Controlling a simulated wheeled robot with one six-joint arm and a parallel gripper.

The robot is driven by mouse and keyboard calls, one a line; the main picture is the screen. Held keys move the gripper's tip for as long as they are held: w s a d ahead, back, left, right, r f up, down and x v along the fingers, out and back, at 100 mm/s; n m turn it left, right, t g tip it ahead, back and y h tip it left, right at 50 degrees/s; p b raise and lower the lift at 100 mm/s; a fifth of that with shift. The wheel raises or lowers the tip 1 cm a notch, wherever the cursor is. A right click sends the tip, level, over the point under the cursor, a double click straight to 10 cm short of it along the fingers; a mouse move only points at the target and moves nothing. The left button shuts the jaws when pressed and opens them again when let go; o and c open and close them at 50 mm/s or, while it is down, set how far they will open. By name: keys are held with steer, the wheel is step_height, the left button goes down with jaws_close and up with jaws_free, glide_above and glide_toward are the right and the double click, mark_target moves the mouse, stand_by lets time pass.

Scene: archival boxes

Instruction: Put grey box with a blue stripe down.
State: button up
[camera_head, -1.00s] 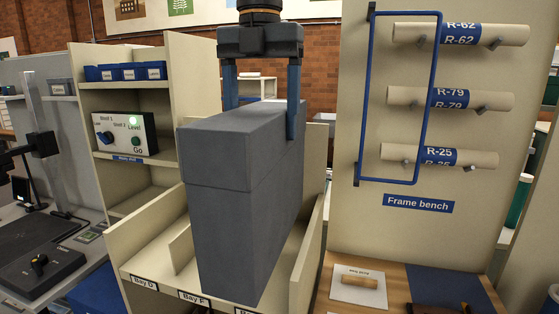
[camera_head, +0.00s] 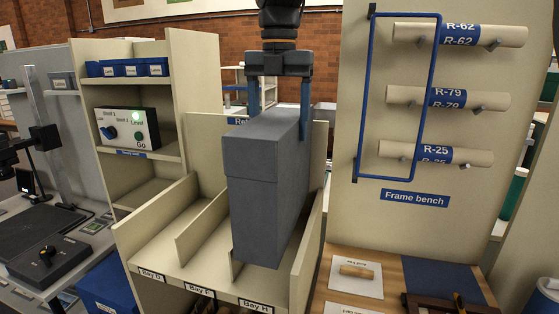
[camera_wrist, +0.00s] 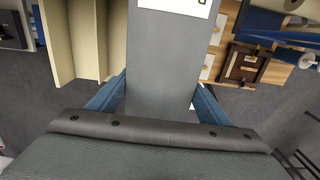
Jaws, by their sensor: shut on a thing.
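The tall grey box (camera_head: 262,205) hangs upright from my gripper (camera_head: 279,122), which is shut across its top, one finger on each side. No blue stripe shows on the faces in view. The box is in front of and over the right part of the cream bay rack (camera_head: 160,235), by the labels Bay F (camera_head: 200,291) and Bay H (camera_head: 257,306). I cannot tell whether its bottom touches the rack. In the wrist view the grey box (camera_wrist: 165,60) lies between the blue fingers and bears a white label (camera_wrist: 185,5).
Low dividers (camera_head: 205,235) separate the bays; Bay D (camera_head: 152,275) looks empty. A control panel (camera_head: 127,128) sits on the shelf at left. At right are the frame bench (camera_head: 415,198) panel with rolled tubes and a blue rail, and a wooden bench top.

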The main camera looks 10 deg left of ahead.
mark_target(279, 115)
step_height(279, 115, down, 9)
steer(key=p, duration=0.2)
steer(key=shift+w+p, duration=0.2)
steer(key=shift+p, duration=0.1)
stand_by(0.4)
steer(key=o, duration=2.1)
steer(key=shift+f, duration=0.1)
steer(key=shift+c, duration=0.2)
step_height(279, 115, up, 12)
steer(key=b, duration=0.3)
